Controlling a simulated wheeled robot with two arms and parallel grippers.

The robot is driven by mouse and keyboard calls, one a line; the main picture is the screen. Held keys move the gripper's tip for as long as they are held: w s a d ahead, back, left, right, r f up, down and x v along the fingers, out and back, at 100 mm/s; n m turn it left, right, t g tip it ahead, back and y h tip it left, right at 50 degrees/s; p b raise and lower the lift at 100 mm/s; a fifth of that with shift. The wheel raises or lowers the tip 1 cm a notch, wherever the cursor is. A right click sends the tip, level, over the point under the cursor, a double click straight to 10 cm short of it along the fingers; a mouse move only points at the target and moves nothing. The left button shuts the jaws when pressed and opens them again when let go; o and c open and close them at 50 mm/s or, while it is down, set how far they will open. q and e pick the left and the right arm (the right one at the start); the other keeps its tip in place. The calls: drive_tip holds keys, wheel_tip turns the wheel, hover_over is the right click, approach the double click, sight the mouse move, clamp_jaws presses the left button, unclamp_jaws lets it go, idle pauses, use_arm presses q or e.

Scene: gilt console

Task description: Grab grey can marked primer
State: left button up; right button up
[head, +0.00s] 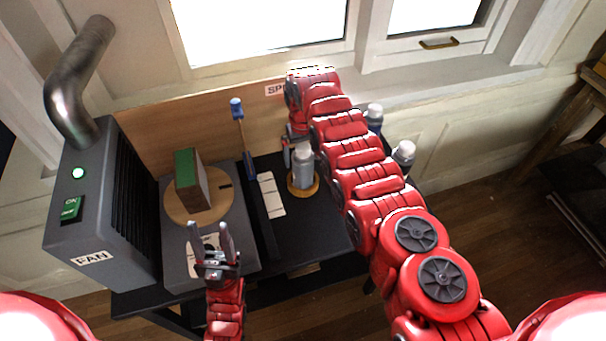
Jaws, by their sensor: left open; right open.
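A grey can (302,172) with a pale top stands upright on a round wooden disc (293,190) near the middle of the black table. Two more cans with pale tops, a blue-banded one (374,117) and a dark-bodied one (404,153), stand to the right, partly hidden by my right arm. I cannot read any can's marking. My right gripper (288,155) is open and reaches in from behind, at the upper left of the grey can; whether it touches is unclear. My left gripper (211,230) is open and empty at the turntable's front.
A dark fan box (88,225) with a metal duct stands at the left. A green-and-brown block (190,182) sits on a wooden turntable (218,197). A wooden backboard (160,140) stands behind.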

drive_tip(key=f+b, duration=0.1)
drive_tip(key=b, duration=0.1)
drive_tip(key=f+b, duration=0.2)
drive_tip(key=shift+w+f, duration=0.2)
drive_tip(key=shift+f, duration=0.35)
drive_tip(key=shift+r, duration=0.1)
clamp_jaws()
